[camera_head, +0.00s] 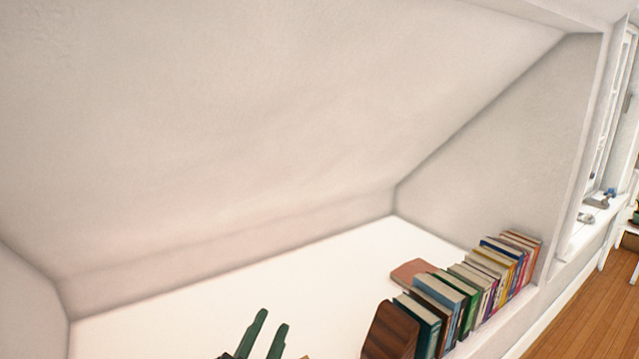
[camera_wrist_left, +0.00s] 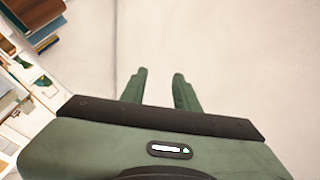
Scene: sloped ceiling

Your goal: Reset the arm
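My left gripper (camera_head: 265,335) shows at the bottom of the head view, over the white shelf surface. Its two green fingers point up and stand a little apart, with nothing between them. In the left wrist view the gripper (camera_wrist_left: 160,88) also has its two fingers apart, with a pale wall or surface behind them. My right gripper is in neither view.
A white alcove shelf (camera_head: 270,293) lies under a sloped ceiling (camera_head: 250,130). A row of books (camera_head: 470,290) stands along its right front edge, with a dark wooden bookend (camera_head: 390,333) at the near end. The shelf's left and middle are clear.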

